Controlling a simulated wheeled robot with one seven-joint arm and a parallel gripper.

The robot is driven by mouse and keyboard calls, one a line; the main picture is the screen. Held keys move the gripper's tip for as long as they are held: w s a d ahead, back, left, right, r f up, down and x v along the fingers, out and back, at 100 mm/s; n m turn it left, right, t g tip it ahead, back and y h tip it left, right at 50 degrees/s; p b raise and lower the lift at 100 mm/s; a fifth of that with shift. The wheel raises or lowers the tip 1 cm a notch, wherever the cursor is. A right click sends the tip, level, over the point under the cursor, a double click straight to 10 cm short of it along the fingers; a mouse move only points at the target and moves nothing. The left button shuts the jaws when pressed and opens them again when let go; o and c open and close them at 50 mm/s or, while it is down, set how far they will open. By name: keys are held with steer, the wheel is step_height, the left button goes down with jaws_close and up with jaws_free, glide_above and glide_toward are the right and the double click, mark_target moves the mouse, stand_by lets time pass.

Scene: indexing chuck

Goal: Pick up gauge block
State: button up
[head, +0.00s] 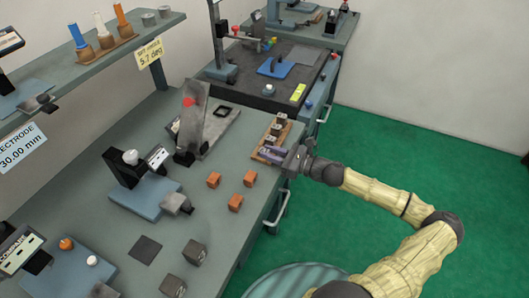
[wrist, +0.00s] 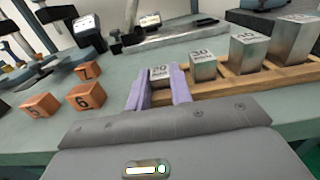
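Several metal gauge blocks stand in a wooden rack (head: 285,125) at the bench's right edge. In the wrist view they rise in size to the right along the rack (wrist: 250,83). The smallest gauge block (wrist: 160,73), apparently marked 20, shows between the two purple fingers of my gripper (wrist: 160,86). A taller block (wrist: 203,66) marked 30 is just right of the right finger. In the head view my gripper (head: 272,153) is at the rack's near end. The fingers are apart with the block between them; whether they touch its sides is unclear. The block's lower part is hidden.
Orange numbered cubes (wrist: 86,97) lie left of my gripper. Dark metal blocks (head: 195,253) are near the front. Bench surface (head: 225,160) around the cubes is clear.

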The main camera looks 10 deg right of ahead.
jaws_close()
step_height(320, 180, up, 18)
stand_by(0.4)
steer(key=shift+w+d, duration=0.1)
stand_by(1.7)
